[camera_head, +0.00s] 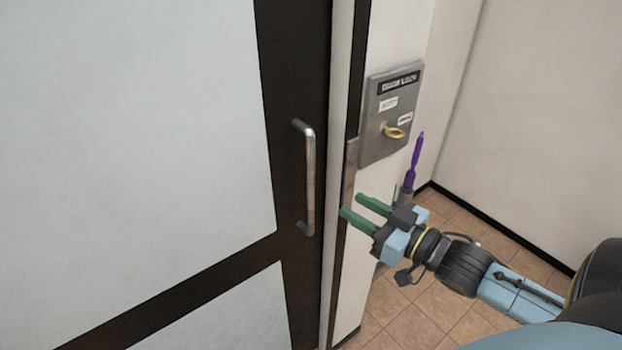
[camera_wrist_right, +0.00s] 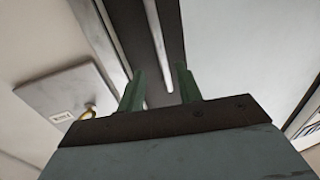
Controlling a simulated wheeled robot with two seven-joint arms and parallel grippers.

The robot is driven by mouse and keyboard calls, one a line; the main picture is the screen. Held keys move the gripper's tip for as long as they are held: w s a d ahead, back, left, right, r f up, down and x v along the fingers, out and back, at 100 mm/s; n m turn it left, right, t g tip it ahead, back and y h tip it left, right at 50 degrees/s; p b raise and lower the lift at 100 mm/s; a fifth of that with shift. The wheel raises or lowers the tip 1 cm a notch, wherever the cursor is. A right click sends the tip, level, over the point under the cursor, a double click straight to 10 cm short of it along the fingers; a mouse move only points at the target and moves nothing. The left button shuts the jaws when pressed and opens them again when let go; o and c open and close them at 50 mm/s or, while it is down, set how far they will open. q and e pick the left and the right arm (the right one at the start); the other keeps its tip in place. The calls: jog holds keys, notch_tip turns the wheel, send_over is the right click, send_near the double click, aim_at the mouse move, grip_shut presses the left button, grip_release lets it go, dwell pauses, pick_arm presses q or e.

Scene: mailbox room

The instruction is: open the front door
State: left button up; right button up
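The front door (camera_head: 150,110) has pale frosted panels in a dark brown frame and looks closed. Its vertical metal bar handle (camera_head: 308,178) is on the right stile. My right gripper (camera_head: 351,205) has green fingers, spread apart and empty, just right of the handle and pointing left toward the door. In the right wrist view, the gripper's fingers (camera_wrist_right: 160,80) are apart, and the handle (camera_wrist_right: 156,45) appears as a light bar ahead, between them in the picture. I cannot see contact with it. My left gripper is not in view.
A grey wall box (camera_head: 391,115) with labels and a yellow key-like piece (camera_head: 394,132) is right of the door frame, above my right gripper. A purple slender object (camera_head: 415,155) stands below it. The tiled floor (camera_head: 420,315) shows bare patches around my right arm.

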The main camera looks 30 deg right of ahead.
jog(key=x, duration=1.2)
jog(key=shift+w+p, duration=0.2)
jog(key=shift+p, duration=0.25)
jog(key=shift+f, duration=0.1)
jog(key=shift+c, duration=0.3)
grip_shut()
